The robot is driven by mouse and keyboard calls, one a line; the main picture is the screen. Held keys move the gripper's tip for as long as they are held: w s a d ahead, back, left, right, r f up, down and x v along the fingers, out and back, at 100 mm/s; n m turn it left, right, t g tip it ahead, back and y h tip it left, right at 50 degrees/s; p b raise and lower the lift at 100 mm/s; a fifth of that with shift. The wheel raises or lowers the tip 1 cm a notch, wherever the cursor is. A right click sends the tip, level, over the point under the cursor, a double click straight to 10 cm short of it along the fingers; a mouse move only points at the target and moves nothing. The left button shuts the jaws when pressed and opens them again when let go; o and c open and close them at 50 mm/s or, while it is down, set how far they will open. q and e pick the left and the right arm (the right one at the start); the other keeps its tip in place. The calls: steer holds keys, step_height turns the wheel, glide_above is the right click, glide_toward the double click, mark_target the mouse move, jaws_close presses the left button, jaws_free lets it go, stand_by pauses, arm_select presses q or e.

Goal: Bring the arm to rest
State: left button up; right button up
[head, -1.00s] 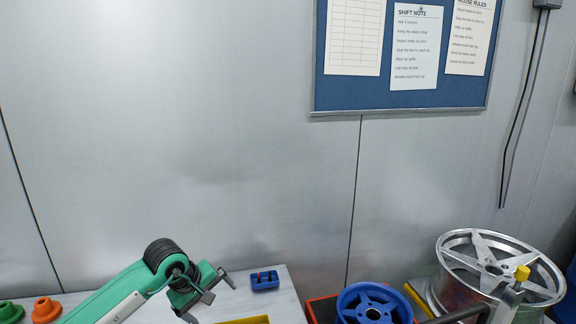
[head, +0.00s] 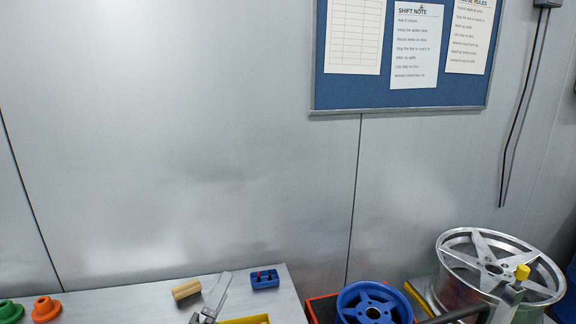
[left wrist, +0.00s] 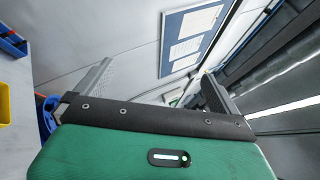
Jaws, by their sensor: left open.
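My left gripper (head: 210,300) shows at the bottom of the head view, low over the table's front part, with only its grey fingers in sight. Its arm is below the picture's edge. In the left wrist view the gripper (left wrist: 158,85) has its two grey fingers wide apart with nothing between them, and its green body fills the bottom.
A blue wheel (head: 372,305) and a silver wheel (head: 495,265) stand right. The wall behind is clear below the board (head: 400,95).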

arm_select(q)
steer(key=s+a+f+n+g+y, duration=0.3)
steer(key=s+f+n+g, duration=0.1)
steer(key=f+n, duration=0.3)
steer(key=s+a+f+n+g+y, duration=0.3)
steer(key=s+a+f+n+g, duration=0.1)
steer(key=s+f+n, duration=0.3)
steer(key=s+a+f+n+g+y, duration=0.3)
steer(key=s+a+f+n+g, duration=0.1)
steer(key=f+n, duration=0.3)
steer(key=shift+s+f, duration=0.85)
steer(key=shift+f, duration=0.05)
steer(key=s+d+f+n+g+h, duration=0.15)
steer(key=s+f+n+g, duration=0.3)
steer(key=s, duration=0.65)
step_height(320, 180, down, 31)
steer(key=m+g+b, duration=0.1)
steer(key=g, duration=0.1)
steer(key=s+a+f+g+b, duration=0.1)
steer(key=s+a+f, duration=0.2)
steer(key=s+f, duration=1.6)
step_height(320, 180, down, 3)
steer(key=shift+s+a+r+b, duration=0.1)
steer(key=shift+s+a+b, duration=0.05)
steer(key=shift+s+b, duration=0.2)
steer(key=shift+g, duration=0.25)
